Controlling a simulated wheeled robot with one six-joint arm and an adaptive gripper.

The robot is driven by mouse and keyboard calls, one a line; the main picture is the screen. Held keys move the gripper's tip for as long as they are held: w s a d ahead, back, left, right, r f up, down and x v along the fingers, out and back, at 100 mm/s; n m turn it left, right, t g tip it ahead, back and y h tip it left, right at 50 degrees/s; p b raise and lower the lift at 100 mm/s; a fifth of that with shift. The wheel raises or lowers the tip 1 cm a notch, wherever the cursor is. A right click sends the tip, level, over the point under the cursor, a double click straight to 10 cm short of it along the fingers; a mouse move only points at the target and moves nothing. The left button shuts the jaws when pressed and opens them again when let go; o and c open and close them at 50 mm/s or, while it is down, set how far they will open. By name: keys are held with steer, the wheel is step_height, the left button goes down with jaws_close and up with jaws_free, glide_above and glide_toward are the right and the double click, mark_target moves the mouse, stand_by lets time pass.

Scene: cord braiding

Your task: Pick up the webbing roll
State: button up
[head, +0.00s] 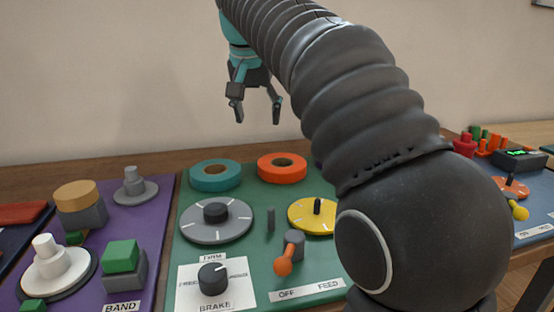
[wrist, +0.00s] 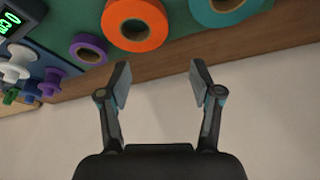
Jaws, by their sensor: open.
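Several tape-like rolls lie flat at the back of the green panel; I cannot tell which one is the webbing roll. A teal roll (head: 215,176) lies left of an orange roll (head: 282,168) in the head view. The wrist view shows the orange roll (wrist: 112,22), the teal roll (wrist: 205,17) cut by the top edge, and a smaller purple roll (wrist: 88,48). My gripper (head: 257,114) is open and empty, above and behind the rolls. Its spread fingers (wrist: 161,76) show in the wrist view.
The green panel also has a grey dial (head: 235,228), a yellow dial (head: 306,226), an orange-tipped lever (head: 284,266) and a brake knob (head: 212,275). A purple panel (head: 150,224) with blocks and spools is at left. A blue panel (head: 530,205) is at right.

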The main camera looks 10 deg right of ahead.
mark_target(265, 161)
steer(key=b+x, duration=0.2)
steer(key=x, duration=1.1)
steer(key=shift+d+f, duration=0.15)
steer(key=shift+f, duration=0.15)
jaws_close()
